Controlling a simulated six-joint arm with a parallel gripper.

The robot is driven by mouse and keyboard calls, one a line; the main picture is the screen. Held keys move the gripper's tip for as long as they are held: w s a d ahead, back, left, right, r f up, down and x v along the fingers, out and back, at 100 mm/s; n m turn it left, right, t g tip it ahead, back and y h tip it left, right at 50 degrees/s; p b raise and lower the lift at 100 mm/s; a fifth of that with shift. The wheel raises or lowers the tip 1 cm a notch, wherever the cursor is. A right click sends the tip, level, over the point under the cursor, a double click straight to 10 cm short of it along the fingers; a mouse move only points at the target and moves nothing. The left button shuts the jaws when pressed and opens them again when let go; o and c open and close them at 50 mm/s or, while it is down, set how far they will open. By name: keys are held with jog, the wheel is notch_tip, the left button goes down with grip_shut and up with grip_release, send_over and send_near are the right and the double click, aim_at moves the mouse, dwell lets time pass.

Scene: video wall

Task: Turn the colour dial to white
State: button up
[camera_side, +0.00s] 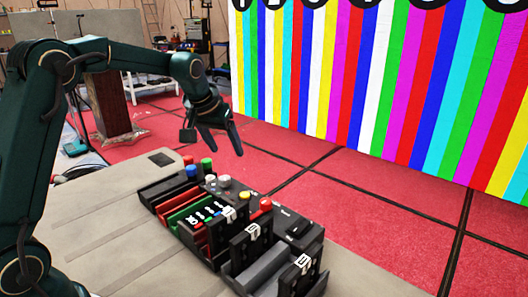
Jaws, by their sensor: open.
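My gripper (213,146) hangs open and empty above the back left part of a dark control console (290,222). Its two fingers are spread and touch nothing. Small coloured knobs or buttons stand on the console below it: a blue one (191,170), a red one (188,160), a green one (207,163), a white one (224,181), a yellow one (244,196) and another red one (266,203). I cannot tell which of these is the colour dial, or where it points.
The console sits on a grey-beige table (100,235). A video wall (400,90) with vertical colour stripes stands behind. Upright black cards with white marks (302,262) rise from the console's front. The table's left part is clear.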

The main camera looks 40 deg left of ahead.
aim_at(224, 178)
jog(key=shift+n+g, duration=0.3)
jog(key=shift+g, duration=0.4)
jog(key=a+f, duration=0.1)
jog(key=f, duration=0.2)
jog(key=a+f, duration=0.1)
jog(key=f, duration=0.2)
jog(key=w+a+f, duration=0.1)
jog(key=f, duration=0.2)
jog(key=shift+w+a, duration=0.1)
jog(key=shift+a, duration=0.1)
jog(key=shift+x, duration=0.75)
grip_shut()
